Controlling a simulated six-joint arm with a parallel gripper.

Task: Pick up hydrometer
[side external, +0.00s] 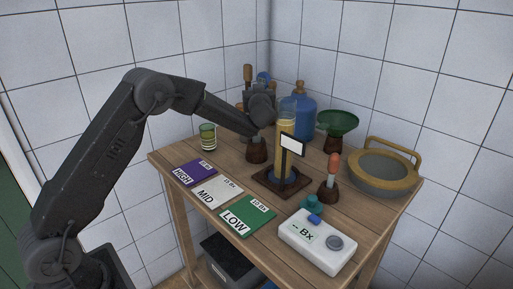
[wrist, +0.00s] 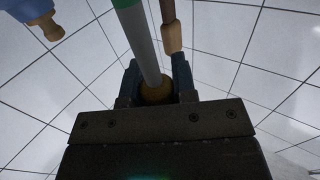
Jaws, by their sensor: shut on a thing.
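My gripper (wrist: 156,66) shows in the wrist view with its two dark fingers on either side of a slim stem. It is shut on the hydrometer (wrist: 137,35), a pale grey stem with a green band at the picture's top and an amber rounded part at the jaws. In the side view my gripper (side external: 261,105) is over the back of the wooden table, near a dark brown holder (side external: 256,150). I cannot clearly make out the hydrometer there.
A tall yellow cylinder (side external: 285,130) stands with a small white sign (side external: 292,145). HIGH (side external: 188,173), MID (side external: 213,192) and LOW (side external: 246,216) cards and a white meter (side external: 317,243) lie in front.

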